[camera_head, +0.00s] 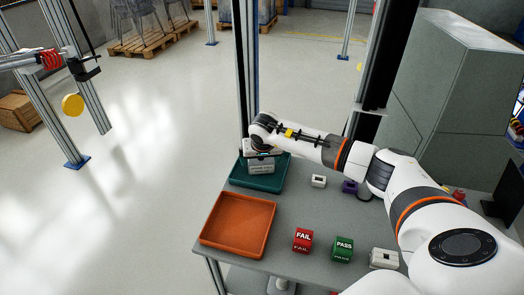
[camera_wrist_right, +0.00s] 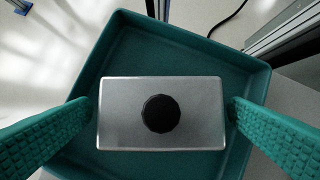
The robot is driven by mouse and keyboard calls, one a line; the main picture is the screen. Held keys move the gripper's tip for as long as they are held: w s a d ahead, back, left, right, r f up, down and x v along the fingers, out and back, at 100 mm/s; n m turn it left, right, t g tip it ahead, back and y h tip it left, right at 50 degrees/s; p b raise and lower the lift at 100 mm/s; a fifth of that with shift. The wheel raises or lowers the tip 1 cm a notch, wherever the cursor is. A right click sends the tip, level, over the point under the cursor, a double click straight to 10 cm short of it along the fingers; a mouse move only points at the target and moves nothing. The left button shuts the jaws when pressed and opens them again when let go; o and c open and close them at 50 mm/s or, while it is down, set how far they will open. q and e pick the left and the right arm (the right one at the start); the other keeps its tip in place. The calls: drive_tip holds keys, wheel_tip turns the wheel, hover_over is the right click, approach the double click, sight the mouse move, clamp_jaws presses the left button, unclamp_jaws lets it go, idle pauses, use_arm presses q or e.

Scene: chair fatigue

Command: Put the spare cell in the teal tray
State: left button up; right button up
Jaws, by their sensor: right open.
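The spare cell, a silver metal block with a round black knob on top (camera_wrist_right: 122,118), lies within the outline of the teal tray (camera_wrist_right: 200,35) in the right wrist view. In the head view the block (camera_head: 261,166) shows at the teal tray (camera_head: 272,186), under my right gripper (camera_head: 262,152). The two teal fingers of my right gripper (camera_wrist_right: 160,110) are open, one on each side of the block, with narrow gaps. Whether the block's underside touches the tray floor is hidden. My left gripper is not in view.
An orange tray (camera_head: 238,225) stands in front of the teal tray on the grey table (camera_head: 275,254). A red FAIL block (camera_head: 303,240), green PASS block (camera_head: 343,249), white block (camera_head: 319,181), purple block (camera_head: 349,187) and larger white piece (camera_head: 384,258) stand to the right. A metal post rises behind.

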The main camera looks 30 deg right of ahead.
drive_tip(key=b+v, duration=0.1)
drive_tip(key=v, duration=0.9)
drive_tip(key=shift+r, duration=0.4)
drive_tip(key=shift+s+a, duration=0.1)
drive_tip(key=shift+s, duration=0.05)
